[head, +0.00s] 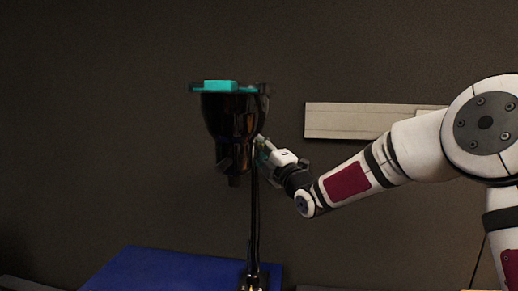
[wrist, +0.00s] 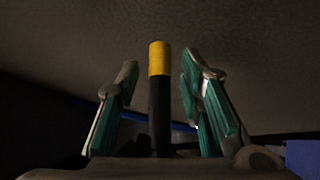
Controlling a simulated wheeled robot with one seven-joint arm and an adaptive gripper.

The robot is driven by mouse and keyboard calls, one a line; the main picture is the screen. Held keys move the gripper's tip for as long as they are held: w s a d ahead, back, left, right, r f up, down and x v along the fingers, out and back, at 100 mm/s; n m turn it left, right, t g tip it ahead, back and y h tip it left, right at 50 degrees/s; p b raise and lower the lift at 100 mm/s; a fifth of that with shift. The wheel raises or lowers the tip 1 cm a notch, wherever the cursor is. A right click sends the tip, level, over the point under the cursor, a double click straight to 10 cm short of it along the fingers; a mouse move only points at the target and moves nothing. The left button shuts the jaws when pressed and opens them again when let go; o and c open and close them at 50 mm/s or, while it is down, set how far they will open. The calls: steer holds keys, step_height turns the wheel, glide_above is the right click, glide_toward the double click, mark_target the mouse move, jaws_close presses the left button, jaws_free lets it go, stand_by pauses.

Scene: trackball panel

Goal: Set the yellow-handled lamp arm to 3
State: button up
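The lamp arm shows in the wrist view as an upright black rod with a yellow handle (wrist: 160,58) at its top. It stands between the two green-padded fingers of my gripper (wrist: 157,90), with a gap visible on each side. My gripper is open. In the head view my gripper (head: 262,150) is beside the upper part of a thin black upright post (head: 254,225), just right of a dark flared body (head: 230,115) with a teal top. The yellow handle cannot be made out in the head view. No number scale is readable in either view.
A blue surface (head: 150,270) lies under the post at the bottom of the head view. A pale horizontal strip (head: 345,121) is on the dark wall behind my arm. The space left of the flared body looks clear.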

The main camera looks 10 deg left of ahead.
jaws_close()
steer(key=shift+a+y+b, duration=0.15)
steer(key=shift+y+b, duration=0.15)
steer(key=shift+b, duration=0.1)
steer(key=shift+s+a+n+g+y+b, duration=0.25)
steer(key=shift+a+n+g+y+b, duration=0.9)
steer(key=shift+g, duration=0.8)
steer(key=shift+s+a+n+g+y+b, duration=0.3)
steer(key=shift+a+n+g+y+b, duration=0.4)
steer(key=shift+n+g+y+b, duration=0.9)
steer(key=shift+s+a+n+g+y+b, duration=0.25)
steer(key=shift+a+n+g+y+b, duration=0.6)
steer(key=shift+g+b, duration=1.15)
steer(key=shift+a+g+p, duration=0.1)
steer(key=shift+g+p, duration=0.25)
steer(key=shift+p, duration=0.05)
jaws_free()
